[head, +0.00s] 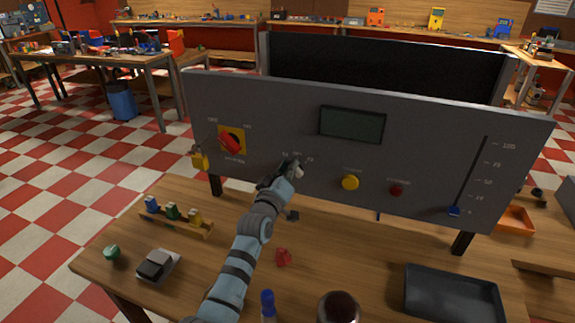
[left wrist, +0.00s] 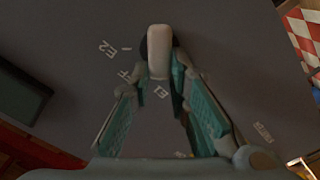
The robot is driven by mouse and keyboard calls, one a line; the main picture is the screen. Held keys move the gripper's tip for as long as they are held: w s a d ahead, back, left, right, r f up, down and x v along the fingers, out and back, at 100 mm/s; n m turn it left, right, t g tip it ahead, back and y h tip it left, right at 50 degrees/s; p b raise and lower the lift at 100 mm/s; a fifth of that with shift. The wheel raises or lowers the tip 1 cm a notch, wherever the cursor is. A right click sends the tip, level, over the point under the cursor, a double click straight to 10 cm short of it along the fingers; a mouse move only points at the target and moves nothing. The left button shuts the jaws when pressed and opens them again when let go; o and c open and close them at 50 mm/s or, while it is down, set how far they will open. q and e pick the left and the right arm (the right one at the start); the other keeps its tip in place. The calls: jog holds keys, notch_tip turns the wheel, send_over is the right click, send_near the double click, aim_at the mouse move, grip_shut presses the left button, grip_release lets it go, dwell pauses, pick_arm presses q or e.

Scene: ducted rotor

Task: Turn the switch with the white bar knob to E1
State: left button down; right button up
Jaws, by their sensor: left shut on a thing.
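The switch's white bar knob (left wrist: 159,52) is on the grey panel (head: 255,110), in the upper middle of the left wrist view. Its lower end there lines up with the E1 label (left wrist: 160,92); the E2 label (left wrist: 108,48) lies off to the left, with a partly hidden OFF mark between. My left gripper (left wrist: 161,65) is shut on the knob, one finger on each side. In the head view my left gripper (head: 292,170) reaches the panel and largely hides the knob. My right gripper is not in view.
The panel also carries a yellow-backed red switch (head: 231,143), a display (head: 352,124), a yellow button (head: 350,183), a red button (head: 397,190) and a blue slider (head: 454,211). A black tray (head: 452,297) and a wooden rack (head: 177,222) rest on the bench.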

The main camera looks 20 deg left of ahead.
pick_arm(q)
jog(key=shift+f, duration=0.1)
dwell(0.4)
jog(key=c, duration=1.5)
grip_release()
jog(key=s, duration=1.2)
jog(key=shift+a, duration=0.4)
